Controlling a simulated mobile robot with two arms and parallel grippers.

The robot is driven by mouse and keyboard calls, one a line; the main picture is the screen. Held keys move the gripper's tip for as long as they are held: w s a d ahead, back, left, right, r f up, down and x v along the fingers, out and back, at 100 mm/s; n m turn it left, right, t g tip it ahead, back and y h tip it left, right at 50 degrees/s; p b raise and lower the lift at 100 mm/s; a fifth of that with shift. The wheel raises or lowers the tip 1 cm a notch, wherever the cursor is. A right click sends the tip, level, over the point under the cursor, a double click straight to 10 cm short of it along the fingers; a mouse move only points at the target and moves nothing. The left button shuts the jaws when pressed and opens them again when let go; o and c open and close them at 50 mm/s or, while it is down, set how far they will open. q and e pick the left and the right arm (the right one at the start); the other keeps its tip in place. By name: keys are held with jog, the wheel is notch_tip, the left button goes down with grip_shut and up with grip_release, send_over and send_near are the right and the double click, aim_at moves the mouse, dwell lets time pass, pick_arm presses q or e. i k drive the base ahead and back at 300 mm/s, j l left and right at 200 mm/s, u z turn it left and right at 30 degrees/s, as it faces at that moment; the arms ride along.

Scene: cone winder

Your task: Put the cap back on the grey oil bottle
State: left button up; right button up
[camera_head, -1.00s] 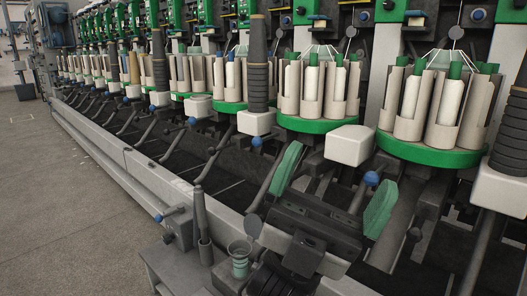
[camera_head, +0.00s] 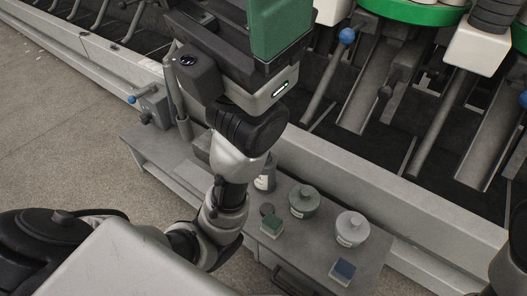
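On the small grey table are a grey-green rounded container with a knobbed top (camera_head: 304,203) and a paler grey one (camera_head: 352,230), both upright. A labelled grey bottle (camera_head: 265,180) stands behind my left wrist, its top hidden. I cannot tell for certain which is the oil bottle. A small dark round piece (camera_head: 267,210), possibly the cap, sits beside the green block. My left gripper (camera_head: 280,30) is above and beyond the table, cut by the top edge. Only one green finger shows, so its opening is unclear. My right gripper is out of view.
A green block (camera_head: 271,226) and a blue block (camera_head: 343,271) lie on the table (camera_head: 318,262). The winder's pale rail (camera_head: 335,180) runs behind it. Levers with blue knobs (camera_head: 347,37) stick out beyond. Open floor (camera_head: 60,130) is at left.

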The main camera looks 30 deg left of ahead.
aim_at(265, 183)
jog(key=k+u, duration=0.1)
jog(key=u, duration=0.65)
